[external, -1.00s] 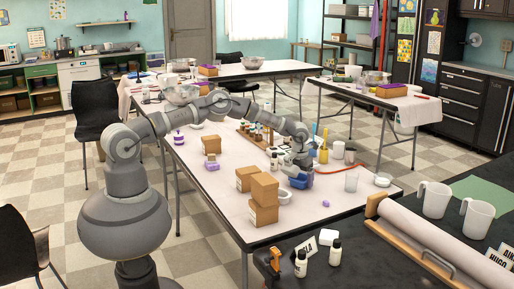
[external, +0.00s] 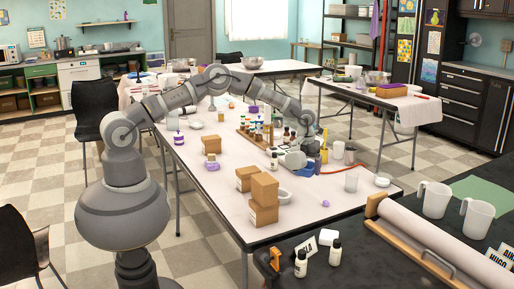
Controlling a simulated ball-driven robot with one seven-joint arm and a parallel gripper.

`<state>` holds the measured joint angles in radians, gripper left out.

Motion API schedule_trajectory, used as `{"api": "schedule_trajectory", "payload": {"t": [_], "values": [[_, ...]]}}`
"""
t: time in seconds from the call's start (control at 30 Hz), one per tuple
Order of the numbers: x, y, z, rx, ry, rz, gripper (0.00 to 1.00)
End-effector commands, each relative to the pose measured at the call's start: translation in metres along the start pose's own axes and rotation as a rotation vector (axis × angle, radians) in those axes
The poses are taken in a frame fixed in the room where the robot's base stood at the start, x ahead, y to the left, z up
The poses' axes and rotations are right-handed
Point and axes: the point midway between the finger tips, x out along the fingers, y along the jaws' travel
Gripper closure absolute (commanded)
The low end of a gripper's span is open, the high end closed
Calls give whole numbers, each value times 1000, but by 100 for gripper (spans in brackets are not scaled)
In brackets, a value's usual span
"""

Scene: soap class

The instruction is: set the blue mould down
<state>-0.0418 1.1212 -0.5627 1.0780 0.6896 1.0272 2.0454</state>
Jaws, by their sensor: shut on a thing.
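The blue mould (external: 305,169) shows only in part, behind and below my gripper (external: 296,162), over the right part of the long white table (external: 215,198). My gripper points down and is shut on the mould. The wrist and fingers hide much of the mould and the grip. I cannot tell whether the mould's underside touches the table.
Stacked cardboard boxes (external: 264,197) stand in front and left of my gripper. A rack of small bottles (external: 258,135) is behind left. A yellow cylinder (external: 324,156) and a clear cup (external: 351,182) are to the right. Bare tabletop lies around a purple ball (external: 326,203).

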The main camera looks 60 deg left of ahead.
Motion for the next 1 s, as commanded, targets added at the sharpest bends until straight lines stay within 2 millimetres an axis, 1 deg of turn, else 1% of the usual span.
{"api": "schedule_trajectory", "payload": {"t": [0.03,0.07,0.1,0.2,0.3,0.37,0.47,0.5,0.6,0.77,0.93,1.0], "values": [[-5,-13,-22,-26,-1,6,38],[-6,-18,-35,-50,-2,10,38],[-8,-26,-51,-85,-1,13,38],[-12,-37,-87,-164,-3,24,38],[-14,-42,-110,-225,-4,31,38],[-11,-43,-118,-247,-5,34,38],[3,-43,-124,-264,-4,36,38],[12,-43,-126,-266,-3,36,38],[30,-43,-128,-265,-4,36,38],[49,-44,-129,-263,-4,35,38],[81,-43,-133,-264,-3,36,38],[86,-44,-133,-264,-5,34,38]]}}
